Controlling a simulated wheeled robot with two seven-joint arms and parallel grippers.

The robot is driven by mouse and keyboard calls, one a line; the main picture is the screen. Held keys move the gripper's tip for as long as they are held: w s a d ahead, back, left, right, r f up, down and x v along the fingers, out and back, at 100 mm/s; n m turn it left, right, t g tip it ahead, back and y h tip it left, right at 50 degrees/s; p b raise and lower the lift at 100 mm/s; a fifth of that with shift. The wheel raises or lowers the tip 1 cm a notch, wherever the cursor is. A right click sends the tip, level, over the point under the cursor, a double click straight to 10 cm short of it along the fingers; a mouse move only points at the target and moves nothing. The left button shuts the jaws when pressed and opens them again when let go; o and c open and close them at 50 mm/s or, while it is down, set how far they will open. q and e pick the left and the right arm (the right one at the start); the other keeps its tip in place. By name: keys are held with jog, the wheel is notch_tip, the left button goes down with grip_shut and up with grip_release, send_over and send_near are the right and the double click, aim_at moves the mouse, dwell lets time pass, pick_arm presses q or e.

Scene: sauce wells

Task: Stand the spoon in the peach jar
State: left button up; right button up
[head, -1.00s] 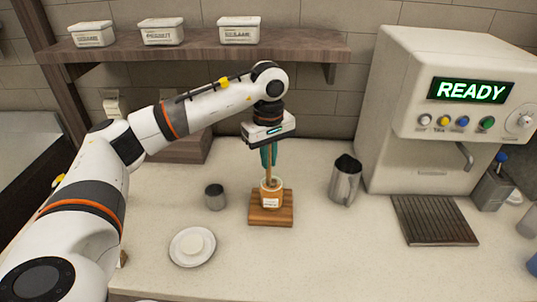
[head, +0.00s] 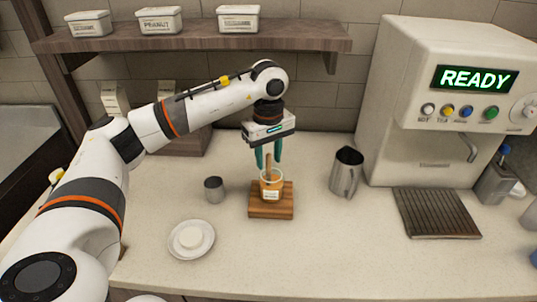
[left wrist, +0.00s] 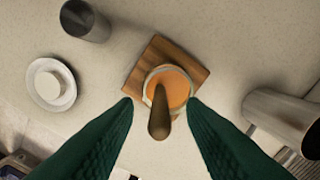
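The peach jar (head: 271,189) is an orange, labelled jar on a square wooden board (head: 271,211). It also shows in the left wrist view, where its orange contents (left wrist: 174,87) are seen from above. The wooden spoon (head: 268,163) stands in the jar, its handle sticking up above the rim. In the left wrist view the handle (left wrist: 159,122) points toward the camera. My left gripper (head: 268,164) is above the jar with its green fingers spread on either side of the handle, apart from it. The spoon's lower end is hidden in the jar. My right gripper is not in view.
A small grey cup (head: 214,190) and a white saucer (head: 179,251) stand left of the board. A metal pitcher (head: 346,172) stands to the right, before the coffee machine (head: 440,95). A shelf (head: 200,44) with labelled tubs hangs behind. The front counter is clear.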

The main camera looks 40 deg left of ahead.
pick_arm(q)
notch_tip(320, 180, up, 12)
dwell(0.6)
